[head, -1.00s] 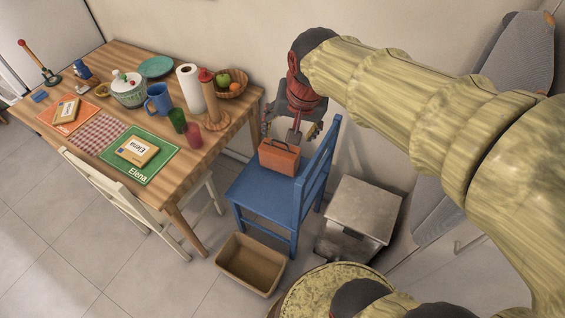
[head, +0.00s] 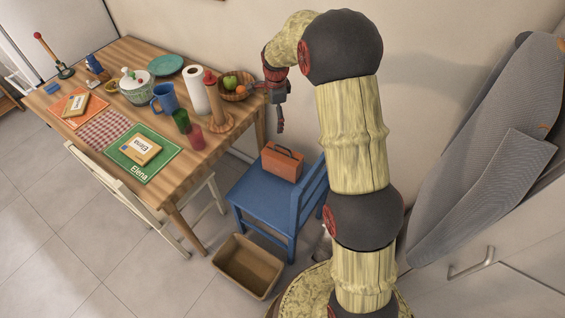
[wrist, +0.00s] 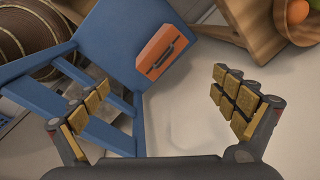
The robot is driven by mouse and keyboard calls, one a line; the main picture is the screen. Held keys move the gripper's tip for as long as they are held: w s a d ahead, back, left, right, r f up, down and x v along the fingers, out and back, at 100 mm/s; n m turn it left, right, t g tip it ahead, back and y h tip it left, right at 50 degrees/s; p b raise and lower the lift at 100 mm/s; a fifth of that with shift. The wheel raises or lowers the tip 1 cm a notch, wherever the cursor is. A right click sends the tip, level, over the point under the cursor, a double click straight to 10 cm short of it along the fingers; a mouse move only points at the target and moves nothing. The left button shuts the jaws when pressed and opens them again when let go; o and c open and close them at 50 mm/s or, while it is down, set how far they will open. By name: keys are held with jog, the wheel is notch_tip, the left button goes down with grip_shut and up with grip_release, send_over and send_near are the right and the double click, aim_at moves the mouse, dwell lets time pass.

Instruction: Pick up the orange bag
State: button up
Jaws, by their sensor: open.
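The orange bag (head: 282,161) is a small boxy bag with a dark handle on top. It stands on the seat of the blue chair (head: 262,199). The wrist view also shows the bag (wrist: 163,50), beyond and between my fingers, apart from them. My gripper (head: 280,125) is above the bag near the wall, pointing down. In the wrist view my gripper (wrist: 165,112) is open and empty, its gold-padded fingers spread wide.
The wooden table (head: 190,195) is left of the chair, with a fruit basket (head: 235,93) and a paper towel roll (head: 196,90) near its right end. An empty brown bin (head: 248,265) stands on the floor before the chair. An ironing board (head: 480,140) leans at the right.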

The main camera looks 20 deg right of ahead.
aim_at(283, 148)
jog(key=w+d+f+m, duration=0.1)
jog(key=f+m, duration=0.2)
jog(key=f, duration=0.6)
jog(key=w+d+f+m+g, duration=0.1)
jog(key=w+d+f+m, duration=0.1)
jog(key=f, duration=0.7)
jog(key=w+d+f+m, duration=0.1)
jog(key=d+f+m, duration=0.1)
jog(key=f, duration=0.7)
jog(key=shift+w+d+f+m+g+p, duration=0.1)
jog(key=shift+w+m+g+p, duration=0.1)
jog(key=shift+m, duration=0.2)
jog(key=shift+w+d+f+m+g+p, duration=0.1)
jog(key=shift+m+g+p, duration=0.1)
jog(key=shift+m, duration=0.2)
jog(key=f+b, duration=0.1)
jog(key=f, duration=0.3)
jog(key=f+b, duration=0.1)
jog(key=f, duration=0.2)
jog(key=shift+a+f+b, duration=0.2)
jog(key=shift+f+b, duration=0.2)
jog(key=shift+c, duration=0.9)
jog(key=c, duration=1.3)
